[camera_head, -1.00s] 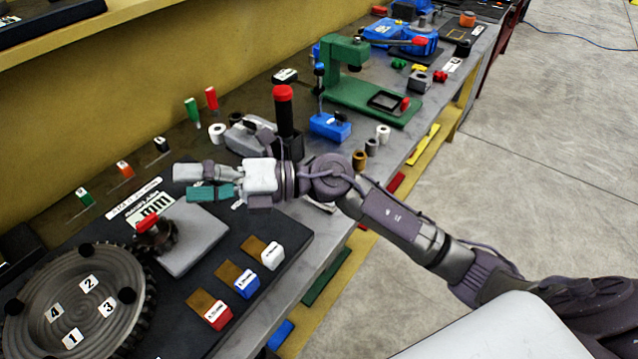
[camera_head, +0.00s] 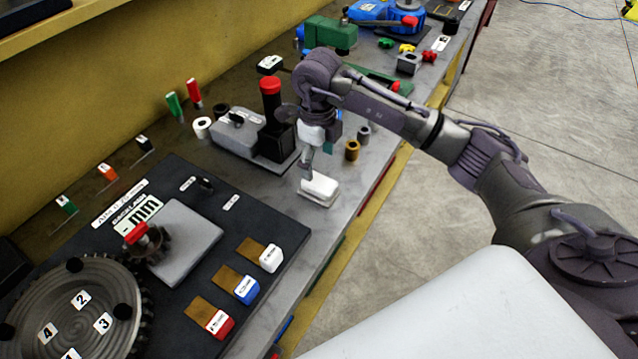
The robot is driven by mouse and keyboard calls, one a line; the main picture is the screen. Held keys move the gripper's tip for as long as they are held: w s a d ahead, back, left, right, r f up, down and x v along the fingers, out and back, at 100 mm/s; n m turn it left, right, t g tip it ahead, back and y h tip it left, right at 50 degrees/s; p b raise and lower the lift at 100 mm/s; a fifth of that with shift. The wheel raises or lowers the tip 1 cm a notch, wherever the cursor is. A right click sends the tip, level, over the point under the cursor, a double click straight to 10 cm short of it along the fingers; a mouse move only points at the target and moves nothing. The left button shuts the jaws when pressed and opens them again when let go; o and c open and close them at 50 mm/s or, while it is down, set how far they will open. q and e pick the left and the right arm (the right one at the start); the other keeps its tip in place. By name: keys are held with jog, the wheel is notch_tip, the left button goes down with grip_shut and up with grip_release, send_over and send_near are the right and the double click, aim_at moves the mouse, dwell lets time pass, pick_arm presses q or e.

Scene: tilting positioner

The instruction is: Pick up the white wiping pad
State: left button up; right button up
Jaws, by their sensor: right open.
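The white wiping pad (camera_head: 321,188) is a small white block lying on the grey bench top, close to the bench's front edge. My right gripper (camera_head: 308,172) points down at the pad from above, with its fingers at the pad's left and far side. The right gripper is open and holds nothing. I cannot tell whether a fingertip touches the pad. My left gripper is not in view.
A grey fixture with a black, red-capped post (camera_head: 271,110) stands just left of the right gripper. A brown bush (camera_head: 352,150) stands behind the pad. The black board (camera_head: 190,330) with red, blue and white blocks lies in front.

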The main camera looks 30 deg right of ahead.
aim_at(319, 181)
notch_tip(319, 181, down, 3)
jog(key=shift+f, duration=0.1)
jog(key=f+p, duration=0.1)
jog(key=f, duration=0.2)
jog(key=f+p, duration=0.1)
jog(key=shift+w+d+f+p, duration=0.1)
jog(key=shift+d+f+p, duration=0.15)
jog(key=shift+f+p, duration=0.1)
jog(key=shift+f, duration=0.25)
jog(key=c, duration=1.3)
jog(key=shift+r, duration=0.15)
